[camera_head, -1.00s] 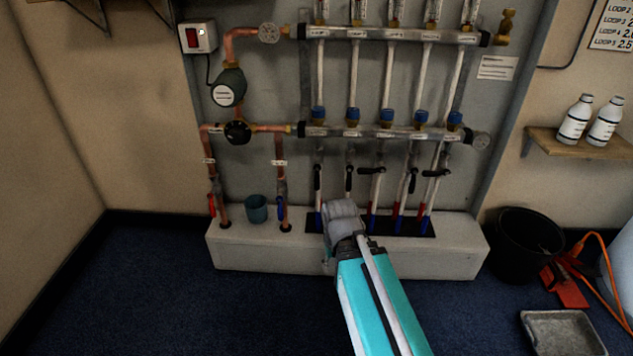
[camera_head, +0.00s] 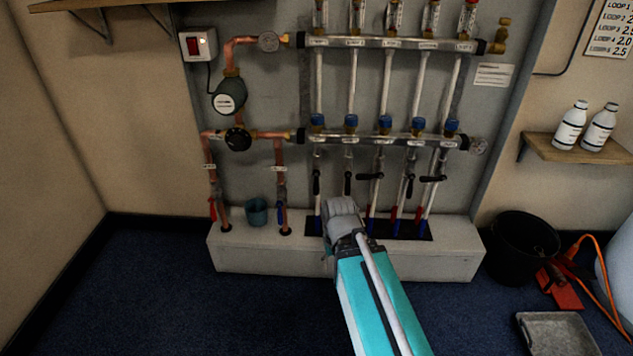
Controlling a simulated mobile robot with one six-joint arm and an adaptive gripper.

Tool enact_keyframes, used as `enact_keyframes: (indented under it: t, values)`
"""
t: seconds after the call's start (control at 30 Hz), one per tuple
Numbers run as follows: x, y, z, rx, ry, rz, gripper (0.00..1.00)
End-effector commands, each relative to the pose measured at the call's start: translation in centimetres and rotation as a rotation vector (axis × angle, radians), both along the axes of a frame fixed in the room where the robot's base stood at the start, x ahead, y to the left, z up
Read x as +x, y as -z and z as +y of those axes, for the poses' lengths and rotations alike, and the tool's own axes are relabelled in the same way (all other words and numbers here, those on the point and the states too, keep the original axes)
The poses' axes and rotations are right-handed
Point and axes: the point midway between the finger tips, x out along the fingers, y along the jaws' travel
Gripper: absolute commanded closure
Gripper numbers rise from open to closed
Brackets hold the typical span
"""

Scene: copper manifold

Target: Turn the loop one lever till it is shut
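The loop one lever (camera_head: 316,183) is the leftmost black lever in the row below the lower manifold bar. It hangs upright, in line with its pipe. The loop two lever (camera_head: 348,183) beside it also hangs upright. My arm reaches up from the bottom of the picture, and its grey wrist end is just below and to the right of the loop one lever. My gripper's fingers are hidden behind the wrist, so I cannot see whether they touch anything.
The third lever (camera_head: 370,176) and fifth lever (camera_head: 433,178) lie crosswise; the fourth (camera_head: 410,186) hangs nearly upright. A white plinth (camera_head: 245,250) runs under the pipes, with a teal cup (camera_head: 257,211) on it. A black bucket (camera_head: 523,248) stands at right. The left floor is clear.

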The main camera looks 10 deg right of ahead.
Motion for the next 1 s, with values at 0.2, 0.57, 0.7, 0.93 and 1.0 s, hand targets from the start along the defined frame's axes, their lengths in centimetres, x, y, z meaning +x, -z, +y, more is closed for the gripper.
enact_keyframes:
  t: [0.2, 0.57, 0.7, 0.93, 1.0]
  values:
    - [0.0, -5.0, 0.0, 0.0, 0.0, 0.0, 0.39]
    - [0.0, -9.8, 0.0, 0.0, 0.0, 0.0, 0.39]
    - [0.0, -10.3, 0.0, 0.0, 0.0, 0.0, 0.39]
    - [0.0, -10.2, 0.0, 0.0, 0.0, 0.0, 0.39]
    - [0.0, -10.2, 0.0, 0.0, 0.0, 0.0, 0.39]
